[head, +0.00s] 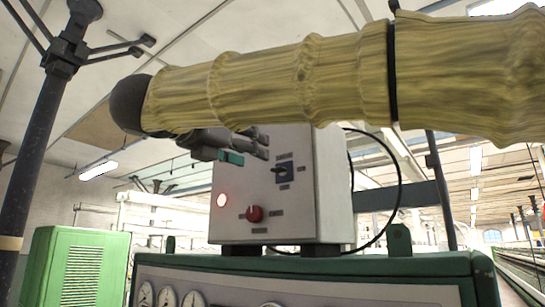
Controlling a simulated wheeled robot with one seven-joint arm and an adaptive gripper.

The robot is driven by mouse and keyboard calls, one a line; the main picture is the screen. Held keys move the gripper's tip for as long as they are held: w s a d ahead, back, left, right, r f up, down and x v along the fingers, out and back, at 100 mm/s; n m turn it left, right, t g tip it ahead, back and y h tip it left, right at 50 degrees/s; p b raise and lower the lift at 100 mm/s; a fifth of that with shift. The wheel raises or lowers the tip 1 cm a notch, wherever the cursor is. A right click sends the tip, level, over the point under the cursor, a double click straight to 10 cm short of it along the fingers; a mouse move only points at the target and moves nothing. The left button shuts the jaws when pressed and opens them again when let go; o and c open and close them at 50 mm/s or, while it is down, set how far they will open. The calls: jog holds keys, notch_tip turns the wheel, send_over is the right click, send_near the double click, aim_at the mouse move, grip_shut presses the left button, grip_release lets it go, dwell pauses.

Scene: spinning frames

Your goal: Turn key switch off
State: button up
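A pale grey control box (318,190) stands on top of a green machine. Lower down is a red round knob (254,214), also labelled. I cannot tell for sure which of the two is the key switch; neither shows a clear key at this size. My gripper (263,145) is in front of the box's upper left part, its dark fingers pointing right, just left of and above the blue switch. I see no contact with it. The finger gap is unclear.
A green vented cabinet (75,268) stands at left, near a dark post (38,150).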

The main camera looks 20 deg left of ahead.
aim_at(274, 168)
jog(key=p+x, duration=0.1)
jog(key=x, duration=0.2)
jog(key=f+p+x, duration=0.1)
jog(key=x, duration=0.3)
jog(key=a+p+x, duration=0.1)
jog(key=x, duration=0.2)
jog(key=shift+w+f+p, duration=0.2)
jog(key=shift+w+p, duration=0.15)
jog(key=shift+s+r, duration=0.2)
jog(key=shift+s, duration=0.3)
jog(key=c, duration=1)
